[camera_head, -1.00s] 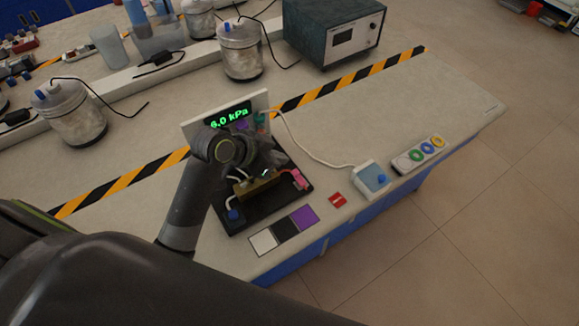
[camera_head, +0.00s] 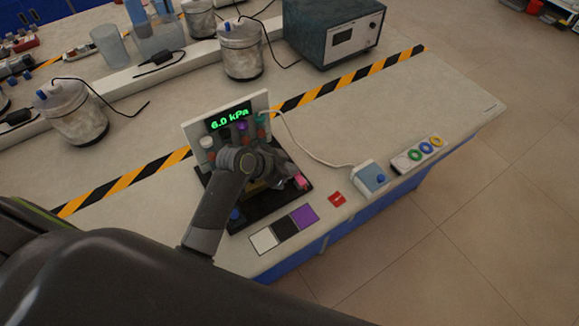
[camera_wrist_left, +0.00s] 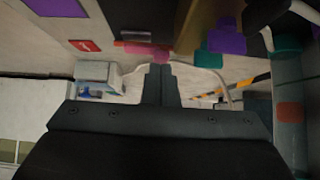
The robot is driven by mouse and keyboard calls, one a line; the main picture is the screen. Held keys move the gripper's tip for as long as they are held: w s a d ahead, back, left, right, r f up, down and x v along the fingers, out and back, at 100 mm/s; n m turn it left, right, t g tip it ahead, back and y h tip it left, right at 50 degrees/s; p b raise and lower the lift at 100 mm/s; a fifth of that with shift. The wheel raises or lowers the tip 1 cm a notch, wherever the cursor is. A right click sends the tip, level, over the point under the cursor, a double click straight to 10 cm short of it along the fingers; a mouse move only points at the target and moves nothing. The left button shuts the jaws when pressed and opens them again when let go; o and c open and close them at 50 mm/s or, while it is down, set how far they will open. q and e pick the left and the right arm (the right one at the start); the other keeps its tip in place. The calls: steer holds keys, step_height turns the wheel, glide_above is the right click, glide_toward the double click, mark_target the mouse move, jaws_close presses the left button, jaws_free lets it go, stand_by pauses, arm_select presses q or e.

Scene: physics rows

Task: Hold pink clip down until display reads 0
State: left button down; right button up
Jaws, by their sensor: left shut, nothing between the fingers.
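The display (camera_head: 230,117) stands upright at the back of a black board (camera_head: 262,212) and reads 6.0 kPa in green. The pink clip (camera_head: 301,182) sits at the board's right side; it also shows in the left wrist view (camera_wrist_left: 140,48), just beyond my fingertips. My left gripper (camera_head: 298,180) is shut and empty, its tips at the pink clip. I cannot tell whether they touch it. My left arm hides the middle of the board. My right gripper is not in view.
A white box with a blue button (camera_head: 372,178) is joined by a pale tube to the panel. A red tag (camera_head: 337,199) and a white, black and purple strip (camera_head: 284,227) lie in front. A grey instrument (camera_head: 333,32) stands behind.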

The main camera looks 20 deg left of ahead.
arm_select(q)
steer(key=shift+f, duration=0.1)
steer(key=shift+w+a+f+n+g+h, duration=0.1)
steer(key=shift+a+f+n+g+h, duration=0.15)
steer(key=shift+f+n+g+h, duration=0.1)
steer(key=shift+d+f, duration=0.1)
stand_by(0.5)
steer(key=shift+f, duration=0.1)
stand_by(0.4)
steer(key=shift+s, duration=0.2)
stand_by(1.3)
stand_by(1.2)
